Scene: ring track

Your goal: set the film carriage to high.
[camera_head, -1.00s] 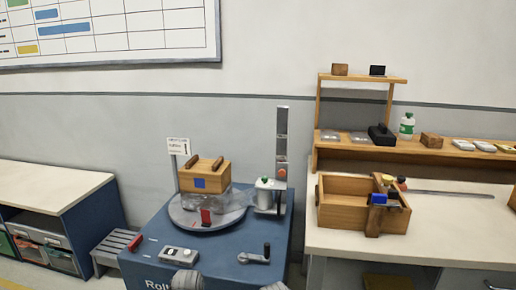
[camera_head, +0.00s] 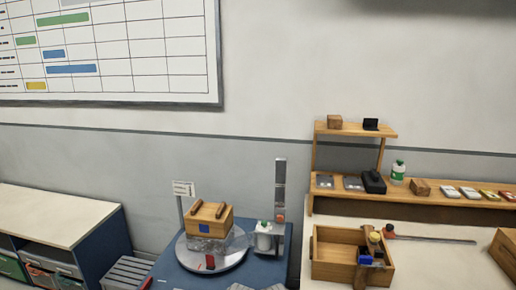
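The film carriage (camera_head: 265,238) sits at the lower part of a grey upright mast (camera_head: 281,185), at the right of the turntable. It carries a white film roll with a green top. A small orange-red part (camera_head: 280,218) shows on the mast just above the carriage's level. Clear film seems to reach from the roll to the lower part of a wooden box (camera_head: 211,214) on the round grey turntable (camera_head: 222,262). Neither of my grippers is in view.
The blue machine base (camera_head: 175,275) is cut by the bottom edge. A workbench (camera_head: 440,255) at right holds an open wooden crate (camera_head: 329,270) with a clamp-like wooden piece. A shelf (camera_head: 350,195) with small goods stands behind. A low cabinet (camera_head: 60,215) stands at left.

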